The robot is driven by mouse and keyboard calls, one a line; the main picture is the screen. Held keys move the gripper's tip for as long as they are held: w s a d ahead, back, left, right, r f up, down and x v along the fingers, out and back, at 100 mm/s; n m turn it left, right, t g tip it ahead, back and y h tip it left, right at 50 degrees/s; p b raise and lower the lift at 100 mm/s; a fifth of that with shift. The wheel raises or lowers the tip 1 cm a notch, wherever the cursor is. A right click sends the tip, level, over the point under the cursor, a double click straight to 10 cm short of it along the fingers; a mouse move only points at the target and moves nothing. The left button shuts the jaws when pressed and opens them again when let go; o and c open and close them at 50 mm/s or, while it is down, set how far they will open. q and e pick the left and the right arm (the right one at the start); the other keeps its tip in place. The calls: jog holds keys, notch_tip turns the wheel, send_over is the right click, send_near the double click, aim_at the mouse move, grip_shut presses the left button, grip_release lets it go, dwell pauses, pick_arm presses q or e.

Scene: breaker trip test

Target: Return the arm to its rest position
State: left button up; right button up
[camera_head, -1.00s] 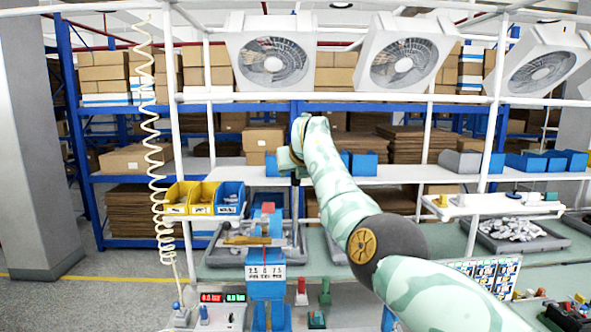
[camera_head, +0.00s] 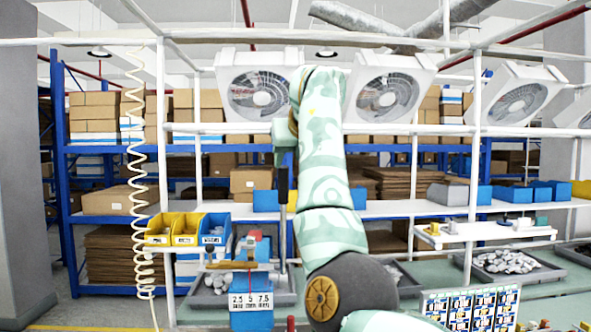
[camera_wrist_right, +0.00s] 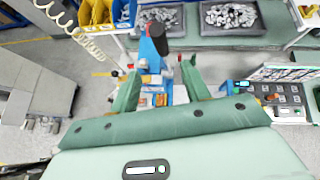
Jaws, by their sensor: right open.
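My right arm, in pale green camouflage, rises through the middle of the head view. My right gripper (camera_head: 283,135) is at its raised end, partly hidden by the wrist. In the right wrist view its two green fingers (camera_wrist_right: 162,90) stand wide apart with nothing between them. Below the gripper in the head view is an upright lever (camera_head: 283,188) with a dark grip, next to the blue test stand (camera_head: 251,318). The stand also shows beyond the fingers in the wrist view (camera_wrist_right: 150,52). My left gripper is not in view.
Yellow and blue bins (camera_head: 186,230) stand left of the stand, near a coiled cream hose (camera_head: 137,190). White frame posts (camera_head: 473,170) and fans (camera_head: 258,88) surround the upper area. A tray of metal parts (camera_head: 505,263) lies right. A breaker panel (camera_head: 470,309) is at lower right.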

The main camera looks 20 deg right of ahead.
jog(key=shift+v, duration=1.1)
